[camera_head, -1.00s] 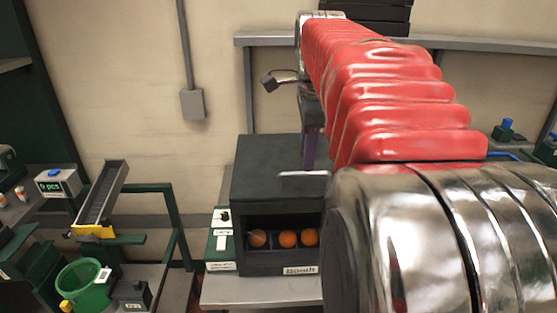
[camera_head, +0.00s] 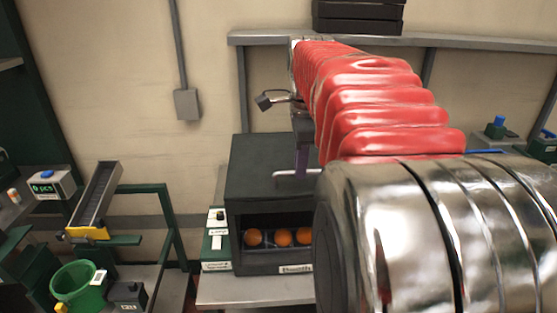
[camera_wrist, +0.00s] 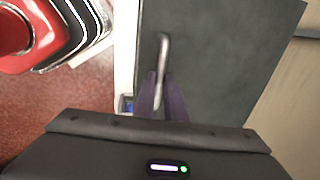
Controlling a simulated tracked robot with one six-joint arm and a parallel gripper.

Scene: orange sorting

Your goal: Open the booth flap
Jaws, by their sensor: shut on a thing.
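The booth (camera_head: 262,165) is a dark box on a grey table, with a "Booth" label on its front. Its front is open, and a row of oranges (camera_head: 283,238) shows inside. A slim metal handle (camera_head: 284,174) sits at the front part of the dark upper panel. It also shows in the wrist view (camera_wrist: 164,48) against the dark panel. My gripper (camera_head: 302,165) reaches down from above with its purple fingers at the handle. In the wrist view, the fingers (camera_wrist: 162,95) are shut on the handle's near part. My arm hides the booth's right side.
A green panel with a lamp label (camera_head: 216,240) stands against the booth's left side. Further left are a chute (camera_head: 96,195), a green bucket (camera_head: 78,284) and a counter box (camera_head: 50,184). A grey shelf rail (camera_head: 270,38) runs along the wall behind.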

